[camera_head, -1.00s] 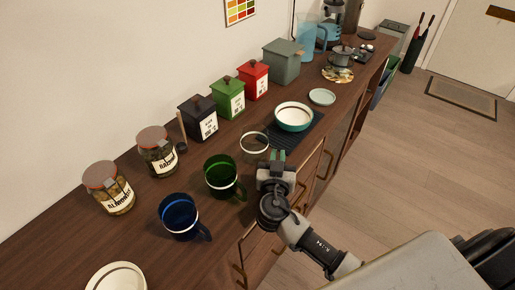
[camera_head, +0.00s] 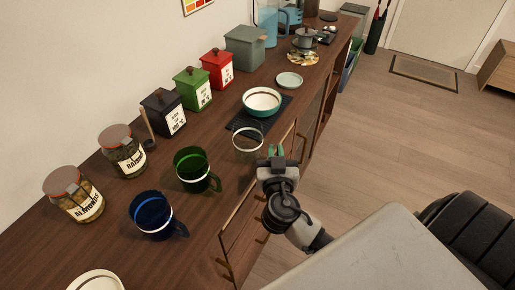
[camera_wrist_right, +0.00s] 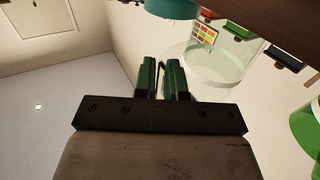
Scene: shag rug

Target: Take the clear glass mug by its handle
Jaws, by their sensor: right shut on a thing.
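The clear glass mug (camera_head: 248,142) is upright at the front part of the wooden counter, near the black mat. Its rim and see-through wall also show in the right wrist view (camera_wrist_right: 222,66). My right gripper (camera_head: 276,151) is at the mug's front right side, with its green fingers close together on the handle. In the right wrist view the fingers (camera_wrist_right: 162,78) are nearly together beside the mug wall, and they hide most of the handle. I cannot tell whether the mug's base is clear of the counter. My left gripper is not in view.
A green mug (camera_head: 195,171) and a blue mug (camera_head: 152,216) stand to the left. A teal bowl (camera_head: 262,101) sits on the black mat (camera_head: 240,124) behind. Canisters and jars line the wall side. Open floor lies right of the counter.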

